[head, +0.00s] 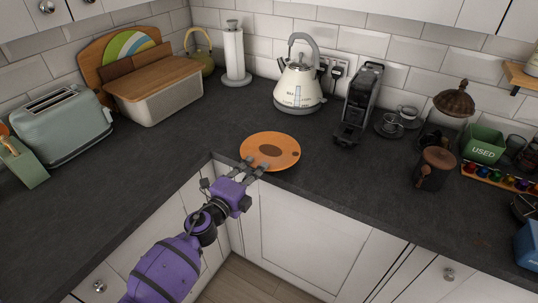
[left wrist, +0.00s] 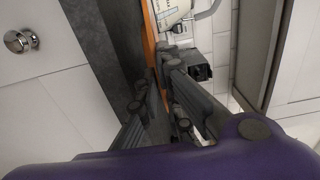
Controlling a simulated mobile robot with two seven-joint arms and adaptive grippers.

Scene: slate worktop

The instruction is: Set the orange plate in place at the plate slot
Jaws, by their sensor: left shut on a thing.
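The orange plate (head: 281,142) is round and flat with brown spots. In the head view it is at the worktop's front edge near the inner corner. My left gripper (head: 254,168), on a purple arm, is shut on the plate's near rim. In the left wrist view the plate shows edge-on as a thin orange strip (left wrist: 150,40) between the fingers (left wrist: 160,75). I cannot tell whether the plate touches the worktop. I cannot make out a marked plate slot. My right gripper is not in view.
A white kettle (head: 299,84) and a black coffee machine (head: 358,100) stand behind the plate. A bread bin (head: 155,97) and a green toaster (head: 64,130) are on the left. A green box (head: 483,145) and jars crowd the right. The slate worktop (head: 210,130) left of the plate is clear.

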